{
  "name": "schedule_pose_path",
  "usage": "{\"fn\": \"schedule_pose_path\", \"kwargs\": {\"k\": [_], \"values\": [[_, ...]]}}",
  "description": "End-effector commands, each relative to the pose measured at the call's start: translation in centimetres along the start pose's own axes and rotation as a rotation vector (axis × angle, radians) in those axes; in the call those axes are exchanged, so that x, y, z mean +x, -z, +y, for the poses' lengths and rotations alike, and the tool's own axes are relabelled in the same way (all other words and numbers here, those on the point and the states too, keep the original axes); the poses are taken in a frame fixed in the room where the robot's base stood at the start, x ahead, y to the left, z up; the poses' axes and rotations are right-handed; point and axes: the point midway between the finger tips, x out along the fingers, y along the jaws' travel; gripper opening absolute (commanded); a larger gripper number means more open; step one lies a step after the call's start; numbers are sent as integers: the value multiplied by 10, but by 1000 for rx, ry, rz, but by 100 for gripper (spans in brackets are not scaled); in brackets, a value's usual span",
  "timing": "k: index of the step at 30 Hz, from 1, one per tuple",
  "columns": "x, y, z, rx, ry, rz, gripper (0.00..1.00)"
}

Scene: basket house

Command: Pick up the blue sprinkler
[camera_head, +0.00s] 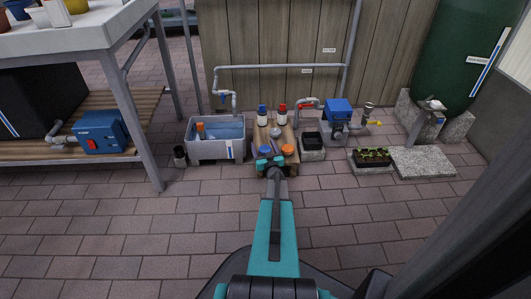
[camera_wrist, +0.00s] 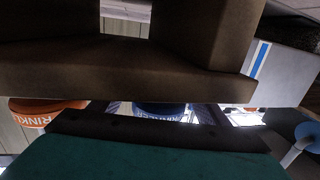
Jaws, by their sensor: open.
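The blue sprinkler (camera_head: 264,150) sits at the front left of a small wooden stand in the head view. Part of its blue, lettered body (camera_wrist: 160,108) shows in the wrist view, between my dark fingers, with the rest hidden. My gripper (camera_head: 270,163) is open at the stand's near edge, just in front of the blue sprinkler. It is very close, but I cannot tell whether it touches. An orange sprinkler (camera_head: 288,150), with part of its lettering readable (camera_wrist: 45,112) in the wrist view, sits beside the blue one.
The wooden stand (camera_head: 290,168) also carries a blue-capped bottle (camera_head: 262,116) and a red-capped bottle (camera_head: 282,115). A grey water tub (camera_head: 207,151) stands close on the left. A blue pump (camera_head: 338,110) and a seedling tray (camera_head: 372,157) are on the right. Paving in front is clear.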

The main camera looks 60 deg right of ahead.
Motion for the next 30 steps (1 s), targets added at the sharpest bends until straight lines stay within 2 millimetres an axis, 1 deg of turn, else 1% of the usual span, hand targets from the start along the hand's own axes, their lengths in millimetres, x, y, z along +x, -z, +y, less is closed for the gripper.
{"fn": "schedule_pose_path", "kwargs": {"k": [3,18,20,21,26,27,30], "values": [[3,0,0,0,0,0,69],[3,1,0,0,0,0,69],[3,1,0,0,0,0,61],[3,1,0,0,0,0,54],[3,1,-1,0,1,0,27],[3,1,-1,0,1,0,25],[3,1,-1,0,1,0,25]]}}
